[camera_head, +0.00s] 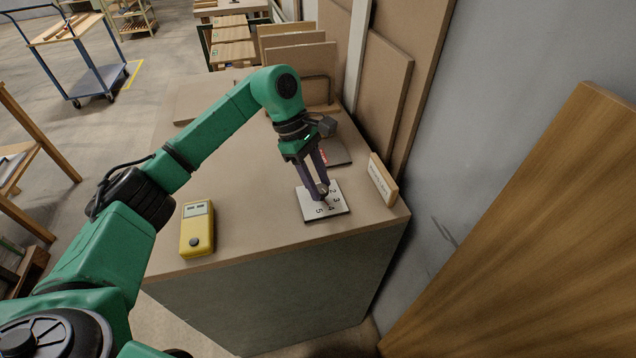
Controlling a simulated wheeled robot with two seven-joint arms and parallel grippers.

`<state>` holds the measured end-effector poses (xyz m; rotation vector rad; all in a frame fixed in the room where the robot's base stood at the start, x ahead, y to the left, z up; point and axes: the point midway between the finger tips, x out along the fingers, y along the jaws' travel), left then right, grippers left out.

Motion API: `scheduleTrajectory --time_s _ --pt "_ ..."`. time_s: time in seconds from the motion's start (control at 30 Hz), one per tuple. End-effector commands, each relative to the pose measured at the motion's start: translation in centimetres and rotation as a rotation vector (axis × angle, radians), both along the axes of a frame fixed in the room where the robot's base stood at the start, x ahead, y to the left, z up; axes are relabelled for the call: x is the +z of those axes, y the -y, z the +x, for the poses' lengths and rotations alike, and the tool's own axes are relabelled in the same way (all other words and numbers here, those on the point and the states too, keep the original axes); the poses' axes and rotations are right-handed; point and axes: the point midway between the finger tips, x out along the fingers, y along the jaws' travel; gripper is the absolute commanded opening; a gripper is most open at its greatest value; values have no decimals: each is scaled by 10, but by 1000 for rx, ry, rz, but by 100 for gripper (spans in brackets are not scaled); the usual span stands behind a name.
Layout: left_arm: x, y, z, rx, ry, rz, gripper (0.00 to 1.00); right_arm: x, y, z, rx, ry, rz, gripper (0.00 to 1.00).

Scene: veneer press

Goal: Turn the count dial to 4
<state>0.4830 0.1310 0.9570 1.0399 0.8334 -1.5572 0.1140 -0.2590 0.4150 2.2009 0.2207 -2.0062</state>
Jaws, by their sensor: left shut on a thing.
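The count dial's white plate (311,209) lies flat on the workbench near its front right corner. The numbers 2, 3, 4 and 5 show along its right and front side. My left gripper (322,192) comes down from above and is shut on the dial's small knob (323,188) at the plate. The fingers hide much of the knob, and I cannot tell which number it points to. My right gripper is not in view.
A yellow handheld meter (197,230) lies on the workbench (262,220) left of the plate. A small wooden sign block (383,180) stands at the right edge. A dark flat item (335,152) lies behind the gripper. Boards (385,90) lean along the wall.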

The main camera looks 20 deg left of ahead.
Motion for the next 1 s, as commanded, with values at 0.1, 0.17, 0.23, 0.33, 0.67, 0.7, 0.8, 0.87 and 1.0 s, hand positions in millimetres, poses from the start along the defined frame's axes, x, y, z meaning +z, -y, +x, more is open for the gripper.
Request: scheduleTrajectory --time_s 0.1,0.17,0.23,0.33,0.67,0.7,0.8,0.87,1.0 --pt "2 0 1 0 3 -2 0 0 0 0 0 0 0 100" --pt "2 0 1 0 3 -2 0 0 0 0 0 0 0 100" --pt "2 0 1 0 3 -2 0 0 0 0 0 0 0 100" --pt "2 0 1 1 4 -2 53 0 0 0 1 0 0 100" --pt "1 0 0 1 2 0 71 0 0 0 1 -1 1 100" --pt "1 0 0 1 2 0 71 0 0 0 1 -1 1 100" --pt "8 -3 2 1 4 -1 71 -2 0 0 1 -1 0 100" --pt "16 -6 3 1 5 0 71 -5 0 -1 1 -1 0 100" --pt "49 -20 6 2 8 -1 71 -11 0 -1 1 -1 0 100"
